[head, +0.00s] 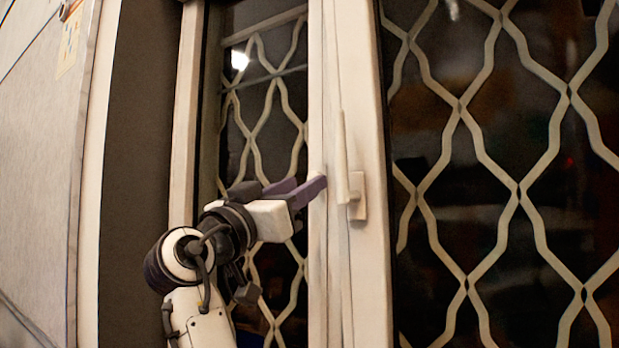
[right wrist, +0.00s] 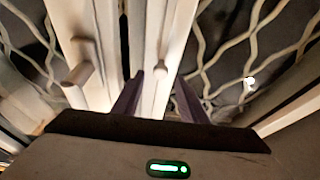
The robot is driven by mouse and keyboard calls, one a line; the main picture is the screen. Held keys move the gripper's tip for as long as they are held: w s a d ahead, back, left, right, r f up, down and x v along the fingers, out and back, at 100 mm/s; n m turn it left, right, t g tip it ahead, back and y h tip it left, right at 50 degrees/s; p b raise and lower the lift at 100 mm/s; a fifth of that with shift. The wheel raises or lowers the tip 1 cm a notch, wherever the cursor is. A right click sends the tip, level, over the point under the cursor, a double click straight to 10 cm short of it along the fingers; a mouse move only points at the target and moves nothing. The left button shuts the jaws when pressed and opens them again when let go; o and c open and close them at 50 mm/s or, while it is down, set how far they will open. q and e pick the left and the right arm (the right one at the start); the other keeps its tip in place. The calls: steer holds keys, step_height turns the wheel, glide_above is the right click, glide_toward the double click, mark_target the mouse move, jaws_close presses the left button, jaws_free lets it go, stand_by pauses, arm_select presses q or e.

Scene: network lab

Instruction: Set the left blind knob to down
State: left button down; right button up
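A small pale knob (right wrist: 160,68) on the white window frame shows in the right wrist view, just beyond my fingertips; I take it for the blind knob. Its turned position is too small to read. My right gripper (head: 318,183) reaches from the lower left to the white frame in the head view, its purple fingers at the frame and left of the window handle. In the right wrist view my right gripper (right wrist: 160,77) has its two fingers apart with nothing clearly held between them. Contact with the knob cannot be told. My left gripper is out of view.
A white window handle (head: 345,165) stands upright right of the fingers; it also shows in the right wrist view (right wrist: 79,76). Wavy pale lattice (head: 518,190) covers the dark panes on both sides. A grey panel (head: 40,170) stands at far left.

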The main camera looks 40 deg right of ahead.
steer(key=x, duration=0.3)
steer(key=shift+w+d, duration=0.15)
steer(key=shift+d, duration=0.1)
jaws_close()
